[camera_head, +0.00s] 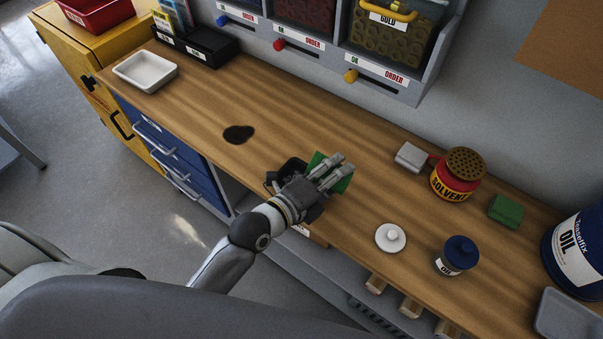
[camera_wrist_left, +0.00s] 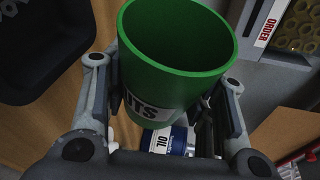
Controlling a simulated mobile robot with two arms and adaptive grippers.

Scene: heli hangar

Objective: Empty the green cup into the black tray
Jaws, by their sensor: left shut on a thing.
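The green cup (camera_head: 346,183) is between the fingers of my left gripper (camera_head: 334,172), above the workbench near its front edge. In the left wrist view the cup (camera_wrist_left: 170,75) has a white label ending in "UTS", and its open rim faces the camera. I see only bare green inner wall; the bottom of the cup is hidden. My left gripper is shut on the cup. A black tray-like thing (camera_head: 288,168) shows just left of the gripper, partly covered by it. A black shape with pale letters (camera_wrist_left: 40,45) fills the upper left of the wrist view. My right gripper is out of view.
A dark patch (camera_head: 238,134) lies on the workbench (camera_head: 190,95). A white tray (camera_head: 145,72) and a black box (camera_head: 205,47) are at the far left. A solvent can (camera_head: 456,184), a white lid (camera_head: 390,237) and an oil jar (camera_head: 456,262) stand right of the gripper.

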